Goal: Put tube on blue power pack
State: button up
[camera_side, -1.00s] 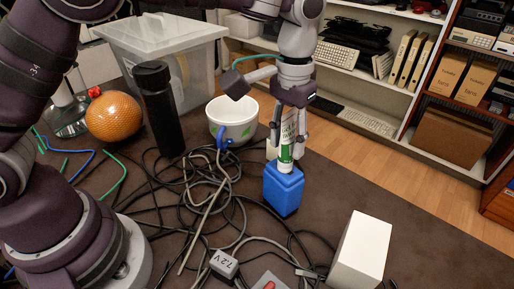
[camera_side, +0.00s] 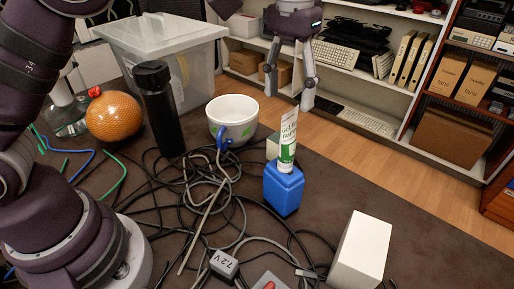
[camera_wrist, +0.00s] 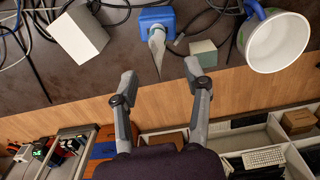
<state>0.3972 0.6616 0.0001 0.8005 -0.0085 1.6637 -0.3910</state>
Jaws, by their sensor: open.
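The white and green tube (camera_side: 287,142) stands upright, slightly tilted, on top of the blue power pack (camera_side: 284,190) in the side view. The wrist view also shows the tube (camera_wrist: 157,45) and the blue pack (camera_wrist: 156,17), with the tube's end pointing toward my gripper. My gripper (camera_side: 289,88) is open and empty, above and apart from the tube. In the wrist view its fingertips (camera_wrist: 160,72) are spread wide.
A white mug (camera_side: 232,120), a black cylinder (camera_side: 160,108), an orange ball (camera_side: 113,117) and a clear bin (camera_side: 190,50) stand left of the pack. Tangled cables (camera_side: 190,190) lie around it. A white box (camera_side: 360,252) stands at front right.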

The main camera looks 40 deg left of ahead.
jog(key=s+a+r+t, duration=0.2)
jog(key=s+a+r, duration=0.25)
jog(key=a, duration=0.25)
jog(key=s+a+f+t, duration=0.3)
jog(key=s+a+f, duration=0.2)
jog(key=s, duration=0.4)
jog(key=shift+a+f, duration=0.25)
jog(key=shift+f, duration=0.25)
